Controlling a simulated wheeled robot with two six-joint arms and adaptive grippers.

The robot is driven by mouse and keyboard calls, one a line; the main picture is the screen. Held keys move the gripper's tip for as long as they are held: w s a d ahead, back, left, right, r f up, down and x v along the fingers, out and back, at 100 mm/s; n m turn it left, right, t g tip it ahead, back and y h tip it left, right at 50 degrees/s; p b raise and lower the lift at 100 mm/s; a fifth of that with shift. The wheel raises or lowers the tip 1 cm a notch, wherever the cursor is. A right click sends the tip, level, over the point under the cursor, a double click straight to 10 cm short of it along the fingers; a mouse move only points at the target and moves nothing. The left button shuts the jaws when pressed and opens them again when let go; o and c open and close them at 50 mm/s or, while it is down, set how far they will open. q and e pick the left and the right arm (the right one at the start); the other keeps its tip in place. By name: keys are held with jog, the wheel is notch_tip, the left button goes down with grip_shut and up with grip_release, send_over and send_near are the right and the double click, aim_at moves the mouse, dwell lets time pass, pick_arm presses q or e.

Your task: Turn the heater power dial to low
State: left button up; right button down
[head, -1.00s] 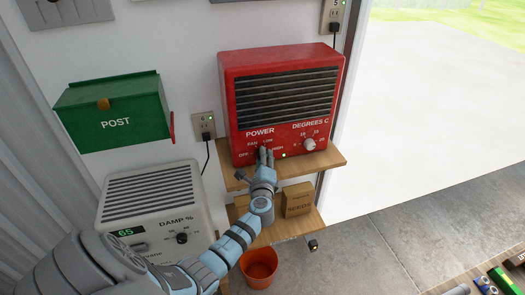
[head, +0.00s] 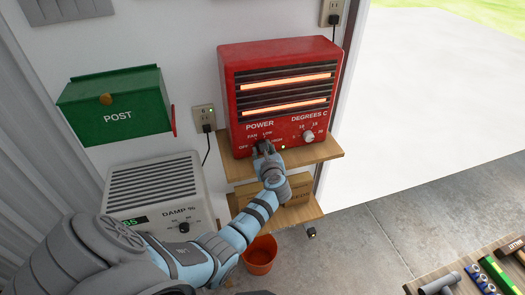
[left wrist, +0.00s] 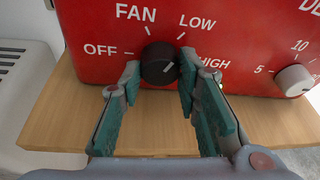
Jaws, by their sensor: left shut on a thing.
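The red heater (head: 282,95) stands on a wooden shelf, its two bars glowing orange. Its dark power dial (left wrist: 159,62) shows in the left wrist view, with OFF at left, FAN and LOW above and HIGH at right. A short pale mark shows on the dial's right side; I cannot tell exactly which label it points to. My left gripper (left wrist: 158,80) is shut on the dial, one finger on each side. In the head view, my left gripper (head: 264,148) covers most of the dial. My right gripper is in neither view.
The white temperature dial (left wrist: 294,81) is to the right of the power dial. A damp-meter unit (head: 155,185) stands at left, below the green post box (head: 115,107). Boxes (head: 290,192) sit on the lower shelf, above an orange pot (head: 260,256).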

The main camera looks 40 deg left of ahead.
pick_arm(q)
jog(key=shift+m, duration=0.4)
jog(key=shift+g, duration=0.3)
jog(key=o, duration=1.2)
jog(key=shift+w, duration=0.1)
jog(key=shift+c, duration=0.2)
jog(key=v, duration=1.2)
jog(key=shift+f, duration=0.15)
